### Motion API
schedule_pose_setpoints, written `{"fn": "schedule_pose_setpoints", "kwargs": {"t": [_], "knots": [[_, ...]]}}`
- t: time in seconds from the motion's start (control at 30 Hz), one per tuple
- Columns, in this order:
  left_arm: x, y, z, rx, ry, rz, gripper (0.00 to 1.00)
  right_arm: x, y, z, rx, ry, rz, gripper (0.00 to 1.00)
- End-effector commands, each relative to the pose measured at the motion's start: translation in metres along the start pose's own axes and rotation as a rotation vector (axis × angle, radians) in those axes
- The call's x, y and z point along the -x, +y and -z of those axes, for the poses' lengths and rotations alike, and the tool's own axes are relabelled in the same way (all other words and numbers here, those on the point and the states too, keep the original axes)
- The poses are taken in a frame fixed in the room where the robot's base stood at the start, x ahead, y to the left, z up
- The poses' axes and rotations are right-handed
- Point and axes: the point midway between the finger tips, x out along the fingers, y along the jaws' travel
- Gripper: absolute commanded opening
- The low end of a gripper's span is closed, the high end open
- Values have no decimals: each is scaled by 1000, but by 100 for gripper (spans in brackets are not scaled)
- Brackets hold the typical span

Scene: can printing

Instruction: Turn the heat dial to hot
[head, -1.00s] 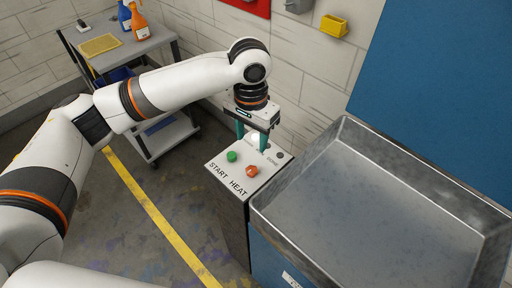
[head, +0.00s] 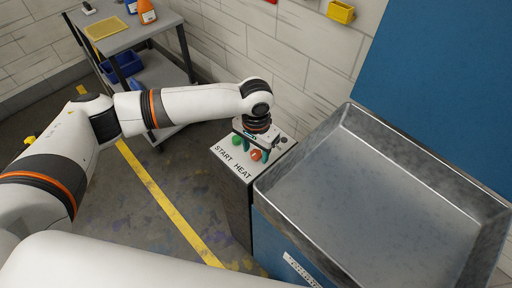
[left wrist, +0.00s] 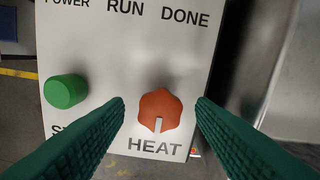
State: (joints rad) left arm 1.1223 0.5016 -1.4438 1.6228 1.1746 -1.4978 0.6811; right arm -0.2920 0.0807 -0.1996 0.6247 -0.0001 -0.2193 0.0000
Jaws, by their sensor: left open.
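The heat dial (head: 256,155) is an orange-red knob on the white top of the control box, above the word HEAT. In the left wrist view the dial (left wrist: 158,103) sits centred between my fingers, its white mark pointing down toward HEAT. My left gripper (head: 257,150) points down over the panel, open, with one green finger on each side of the dial. In the left wrist view a gap shows between the dial and each finger of the gripper (left wrist: 160,104). I cannot tell how close the fingertips are to the panel. My right gripper is out of view.
A green START button (left wrist: 66,91) is left of the dial, near the left finger. POWER, RUN and DONE labels lie along the panel's far side. A deep metal tray (head: 400,200) stands close on the right. A grey cart (head: 130,38) with bottles is at the back left.

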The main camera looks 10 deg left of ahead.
Motion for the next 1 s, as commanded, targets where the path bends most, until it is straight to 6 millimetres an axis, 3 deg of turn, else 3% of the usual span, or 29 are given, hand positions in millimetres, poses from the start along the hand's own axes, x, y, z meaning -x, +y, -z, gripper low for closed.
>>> {"fn": "schedule_pose_setpoints", "kwargs": {"t": [0.13, 0.4, 0.67, 1.0], "knots": [[0, 0, 0, 0, 0, 0, 51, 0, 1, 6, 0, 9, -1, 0], [0, 0, 0, 0, 0, 0, 6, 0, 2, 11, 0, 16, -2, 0], [2, 0, 0, -23, 1, 0, 6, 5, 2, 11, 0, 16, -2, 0], [5, 0, 0, -214, 3, 2, 6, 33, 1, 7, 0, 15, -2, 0]]}}
